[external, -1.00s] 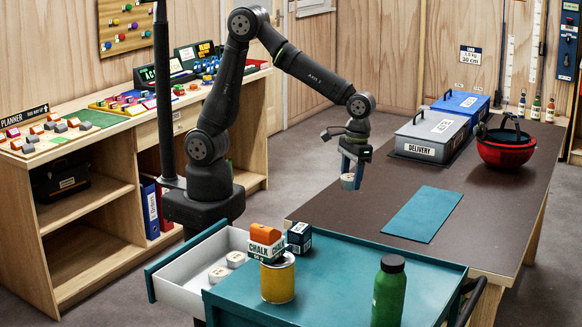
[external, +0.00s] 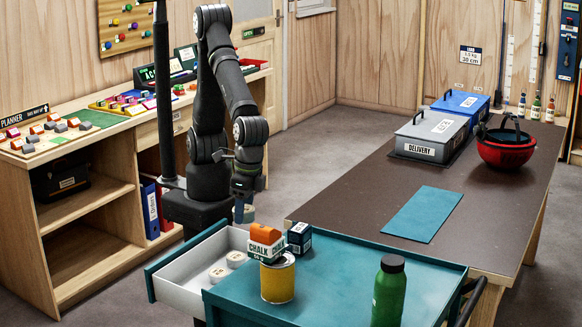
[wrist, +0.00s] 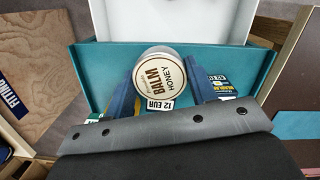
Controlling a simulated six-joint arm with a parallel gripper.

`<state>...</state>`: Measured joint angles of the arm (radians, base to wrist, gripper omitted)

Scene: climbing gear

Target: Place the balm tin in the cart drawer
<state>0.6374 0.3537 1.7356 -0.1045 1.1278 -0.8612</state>
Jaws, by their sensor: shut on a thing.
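The balm tin (wrist: 160,80) is a round white tin with a "BALM HONEY" label. My gripper (wrist: 160,97) is shut on it, one blue finger on each side. In the external view my gripper (external: 243,205) hangs above the back end of the open cart drawer, and the balm tin (external: 245,215) shows below its fingers. The cart drawer (external: 187,277) is white inside with a teal front, pulled out to the left of the teal cart (external: 335,285). Two similar pale tins (external: 227,266) lie inside the drawer.
On the cart top stand a yellow tin (external: 278,280) with an orange-topped chalk box (external: 265,243), a dark blue box (external: 299,237) and a green bottle (external: 389,290). The drawer's left part is clear. The brown table (external: 350,205) is at right.

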